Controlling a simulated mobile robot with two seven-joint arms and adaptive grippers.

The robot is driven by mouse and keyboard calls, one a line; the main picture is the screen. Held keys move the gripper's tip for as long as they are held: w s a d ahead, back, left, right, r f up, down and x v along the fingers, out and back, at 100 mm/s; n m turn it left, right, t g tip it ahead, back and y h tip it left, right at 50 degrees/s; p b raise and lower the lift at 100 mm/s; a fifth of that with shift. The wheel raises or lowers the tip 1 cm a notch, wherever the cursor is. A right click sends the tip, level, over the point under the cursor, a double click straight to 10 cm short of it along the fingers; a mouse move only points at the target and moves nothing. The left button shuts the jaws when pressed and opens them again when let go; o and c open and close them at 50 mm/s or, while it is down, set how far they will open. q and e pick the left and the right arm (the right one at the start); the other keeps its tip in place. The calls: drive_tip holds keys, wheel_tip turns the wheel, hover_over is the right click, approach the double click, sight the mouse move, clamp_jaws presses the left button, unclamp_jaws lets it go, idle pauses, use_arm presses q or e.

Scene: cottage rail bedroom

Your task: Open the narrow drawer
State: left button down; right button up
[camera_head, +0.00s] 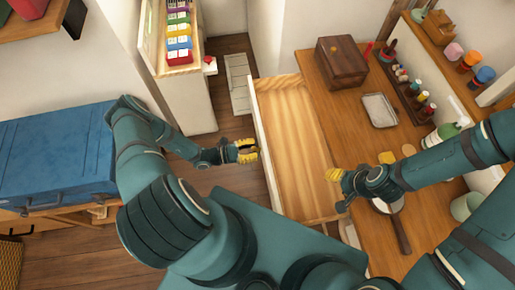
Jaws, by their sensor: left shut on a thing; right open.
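The narrow drawer (292,130) stands pulled out from the wooden counter (335,110), with its bare wooden inside showing and looking empty. Its pale front panel (262,125) faces left. My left gripper (247,151), with yellow fingertips, is at the outer side of this front panel and is shut on the drawer's handle, which the fingers hide. My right gripper (335,176) is open and empty. It appears over the counter-side edge of the drawer, near its lower end; its height above it is hard to tell.
On the counter are a wooden box (341,62), a metal tray (379,110), a bottle rack (405,85) and a pan (388,203) partly behind my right arm. A blue chest (55,155) stands at left. A shelf of colored files (179,40) stands behind. Wooden floor (215,185) is clear left of the drawer.

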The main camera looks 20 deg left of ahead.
use_arm(q)
drive_tip(key=c, duration=0.6)
unclamp_jaws()
drive_tip(key=v, duration=1.2)
